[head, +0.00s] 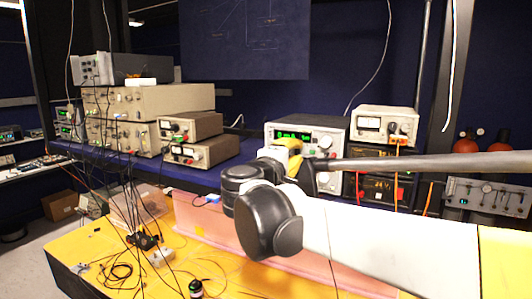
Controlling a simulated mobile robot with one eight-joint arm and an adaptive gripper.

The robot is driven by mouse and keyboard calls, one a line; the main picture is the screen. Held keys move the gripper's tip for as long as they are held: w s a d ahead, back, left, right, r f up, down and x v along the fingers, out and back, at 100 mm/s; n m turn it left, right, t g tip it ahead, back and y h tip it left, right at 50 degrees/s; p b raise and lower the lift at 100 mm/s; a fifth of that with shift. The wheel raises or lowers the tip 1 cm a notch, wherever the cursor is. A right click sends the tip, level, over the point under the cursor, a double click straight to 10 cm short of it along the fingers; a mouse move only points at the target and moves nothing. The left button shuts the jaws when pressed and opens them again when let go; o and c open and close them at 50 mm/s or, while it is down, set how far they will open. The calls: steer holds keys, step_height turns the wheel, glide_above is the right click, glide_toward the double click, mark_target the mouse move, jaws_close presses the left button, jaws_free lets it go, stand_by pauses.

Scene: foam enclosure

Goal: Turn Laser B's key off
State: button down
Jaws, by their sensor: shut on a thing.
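A light-grey instrument with a lit green display (294,135) and several front knobs stands on the dark blue shelf, right of centre. My gripper (294,164) is at the lower left of its front panel, shut on what I take to be Laser B's key. The key itself is hidden behind the gripper and wrist, so its angle cannot be told. A yellow part shows just above the fingers. The Laser B label is not readable.
A smaller meter box (386,122) sits on black units with red displays to the right. Beige instruments (150,101) are stacked at the left, with hanging cables in front. Below is a yellow table (95,245) with pink translucent panels (205,222) and loose cables.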

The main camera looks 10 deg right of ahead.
steer(key=c, duration=1.3)
jaws_free()
steer(key=v, duration=1.2)
